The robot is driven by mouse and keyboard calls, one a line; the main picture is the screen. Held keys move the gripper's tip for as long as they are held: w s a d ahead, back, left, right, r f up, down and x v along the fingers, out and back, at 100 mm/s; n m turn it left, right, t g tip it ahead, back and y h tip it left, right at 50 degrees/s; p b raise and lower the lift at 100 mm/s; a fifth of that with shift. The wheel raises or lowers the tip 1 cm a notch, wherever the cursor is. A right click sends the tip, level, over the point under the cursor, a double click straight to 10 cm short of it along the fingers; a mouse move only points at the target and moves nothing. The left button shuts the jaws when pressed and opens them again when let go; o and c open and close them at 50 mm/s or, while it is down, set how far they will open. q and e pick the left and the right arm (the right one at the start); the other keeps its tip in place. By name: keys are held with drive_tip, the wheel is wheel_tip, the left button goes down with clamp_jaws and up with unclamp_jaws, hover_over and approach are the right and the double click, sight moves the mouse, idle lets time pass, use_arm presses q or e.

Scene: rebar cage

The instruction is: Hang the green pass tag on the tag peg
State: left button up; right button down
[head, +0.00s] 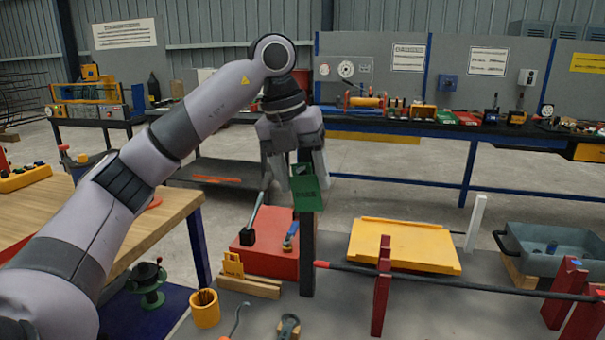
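The green pass tag (307,200), marked PASS, hangs upright in front of the upper part of a dark upright post (307,262). My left gripper (295,180) points down just above the tag. Its two fingers are spread apart, one to each side of the tag's top, and I see nothing pinched between them. The tag's upper edge and the tag peg are not clear behind the gripper, so I cannot tell whether the tag rests on the peg. My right gripper is not in view.
A red box (268,262) with tools on it stands left of the post, beside a yellow cup (205,309). To the right are a yellow tray (403,245), a long dark bar (455,279) on red stands, and a grey bin (552,250). A wooden table (165,215) is at left.

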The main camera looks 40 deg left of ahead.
use_arm(q)
drive_tip(key=shift+o, duration=1)
drive_tip(key=d+p+v, duration=0.1)
drive_tip(key=p+v, duration=0.2)
drive_tip(key=v, duration=0.4)
drive_tip(key=shift+a, duration=0.55)
